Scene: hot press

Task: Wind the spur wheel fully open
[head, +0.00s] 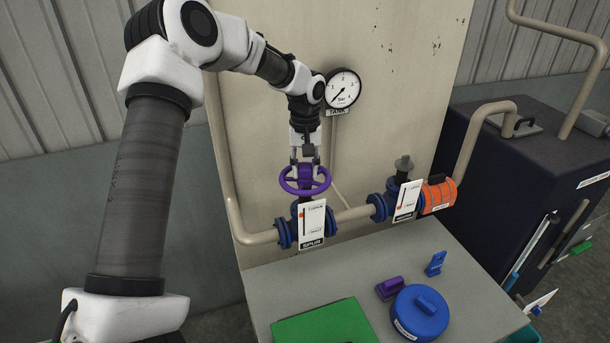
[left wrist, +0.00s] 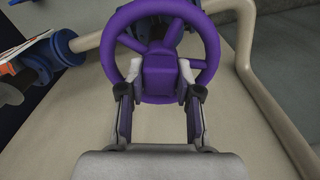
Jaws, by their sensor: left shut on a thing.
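The purple spur wheel (head: 305,181) sits on top of the blue-flanged spur valve, above the white card (head: 312,222) with the SPUR label. My left gripper (head: 305,160) comes down on the wheel from above. In the left wrist view the wheel (left wrist: 203,42) fills the upper middle, and my left gripper (left wrist: 160,72) is shut on its square purple hub, one finger on each side. The card has an orange mark near its upper part; its small print is too small to read. My right gripper is not in view.
A round gauge (head: 343,90) marked TANK hangs on the panel behind. The grey bench (head: 270,291) holds a green mat (head: 323,326), a blue round lid (head: 420,318) and small purple and blue pieces.

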